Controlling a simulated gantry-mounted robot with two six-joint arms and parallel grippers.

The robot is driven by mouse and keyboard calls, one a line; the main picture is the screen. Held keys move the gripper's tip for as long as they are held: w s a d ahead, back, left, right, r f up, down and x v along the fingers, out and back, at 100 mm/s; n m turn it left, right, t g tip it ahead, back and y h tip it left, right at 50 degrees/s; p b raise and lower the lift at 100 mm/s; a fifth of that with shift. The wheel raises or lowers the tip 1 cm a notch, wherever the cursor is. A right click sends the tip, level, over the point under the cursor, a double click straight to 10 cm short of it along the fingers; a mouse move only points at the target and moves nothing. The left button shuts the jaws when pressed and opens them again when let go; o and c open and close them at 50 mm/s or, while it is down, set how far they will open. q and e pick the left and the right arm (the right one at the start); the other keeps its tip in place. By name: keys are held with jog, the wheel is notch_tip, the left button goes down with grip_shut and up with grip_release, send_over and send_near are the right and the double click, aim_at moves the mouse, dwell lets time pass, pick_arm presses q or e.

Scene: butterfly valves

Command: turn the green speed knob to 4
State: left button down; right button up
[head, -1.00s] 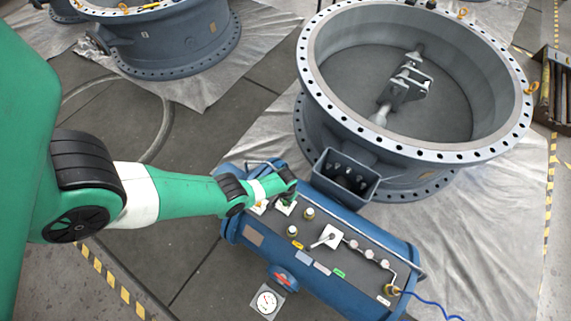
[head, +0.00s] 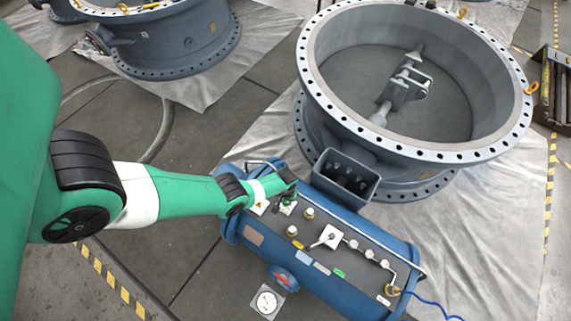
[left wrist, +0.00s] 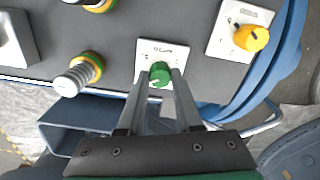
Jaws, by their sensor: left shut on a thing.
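The green speed knob (left wrist: 160,73) sits on a white square dial plate (left wrist: 150,50) on the grey panel top. It shows between my left gripper's two fingers in the left wrist view. My left gripper (left wrist: 160,80) is shut on the green knob from both sides. In the head view my left gripper (head: 289,199) reaches down onto the left end of the panel, and the knob is mostly hidden there. The dial's marks are too small to read, so the setting cannot be told. My right gripper is not in view.
A yellow knob (left wrist: 251,38) on its own plate is close beside the green one.

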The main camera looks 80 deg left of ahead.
aim_at(286, 202)
pick_arm(q)
jog(key=c, duration=0.6)
grip_release()
jog(key=shift+r, duration=0.1)
notch_tip(286, 202, up, 11)
jog(key=p, duration=1.1)
jog(key=shift+r+p, duration=0.2)
jog(key=shift+p, duration=0.1)
